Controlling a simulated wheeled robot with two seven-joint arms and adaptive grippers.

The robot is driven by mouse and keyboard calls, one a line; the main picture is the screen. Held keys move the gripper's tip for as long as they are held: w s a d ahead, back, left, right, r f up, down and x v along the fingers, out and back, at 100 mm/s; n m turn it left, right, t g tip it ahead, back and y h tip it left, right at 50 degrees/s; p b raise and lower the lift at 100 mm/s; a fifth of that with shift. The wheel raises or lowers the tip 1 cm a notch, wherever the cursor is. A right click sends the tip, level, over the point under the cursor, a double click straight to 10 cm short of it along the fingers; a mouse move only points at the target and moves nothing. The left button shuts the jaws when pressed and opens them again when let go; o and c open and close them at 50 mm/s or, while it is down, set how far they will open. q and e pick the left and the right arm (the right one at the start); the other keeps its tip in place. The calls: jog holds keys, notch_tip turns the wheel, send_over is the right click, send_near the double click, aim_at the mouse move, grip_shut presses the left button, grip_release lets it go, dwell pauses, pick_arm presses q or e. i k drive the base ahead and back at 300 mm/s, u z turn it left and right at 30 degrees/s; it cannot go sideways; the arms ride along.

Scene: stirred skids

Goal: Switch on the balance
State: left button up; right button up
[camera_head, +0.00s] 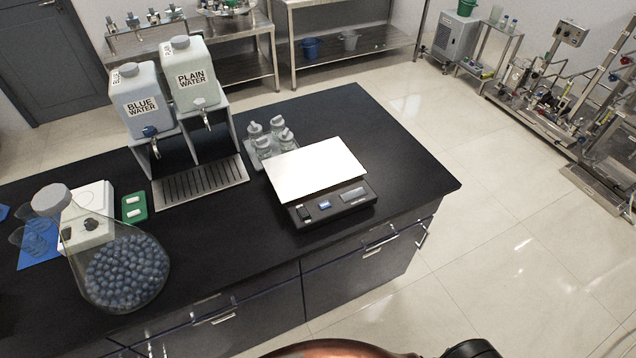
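The balance (335,209) stands on the black bench top near its right end. It has a broad white weighing plate (317,169) with nothing on it. Its dark front panel faces the near side and carries a blue button (325,204), a grey display-like window (352,194) and a small dark piece at the left. I cannot read anything lit on the display. Neither of my grippers shows in the head view.
Several clear bottles (263,146) stand on a tray just behind the balance. A drip tray (200,182) and two water dispensers (191,80) are to the left. A large flask of blue balls (127,268) stands at the front left. The bench right of the balance is clear.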

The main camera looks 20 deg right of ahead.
aim_at(304, 213)
jog(key=u, duration=0.65)
jog(key=k, duration=0.75)
jog(key=z, duration=1.15)
jog(key=i, duration=0.45)
